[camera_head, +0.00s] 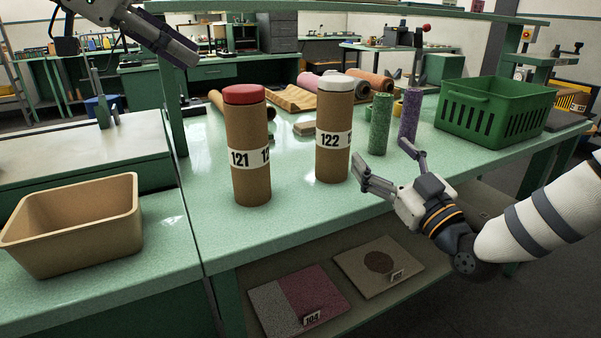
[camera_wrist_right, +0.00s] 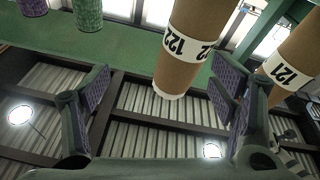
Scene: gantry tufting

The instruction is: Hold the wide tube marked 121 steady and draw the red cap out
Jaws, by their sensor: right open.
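The wide brown tube marked 121 (camera_head: 248,175) stands upright on the green bench, with the red cap (camera_head: 244,94) seated in its top. Part of that tube shows at the right of the right wrist view (camera_wrist_right: 293,65); its cap is out of that view. A similar tube marked 122 (camera_head: 333,155) with a white cap (camera_head: 336,83) stands to its right. My right gripper (camera_head: 382,152) is open and empty, just right of tube 122 and apart from tube 121. My left gripper (camera_head: 172,42) is high at the upper left, apart from both tubes; its finger opening is unclear.
Green (camera_head: 381,123) and purple (camera_head: 409,113) speckled tubes stand behind my right gripper. A green crate (camera_head: 493,112) is at the right. Rolls and a small block lie behind the tubes. A tan bin (camera_head: 75,240) sits at the left. Bench front is clear.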

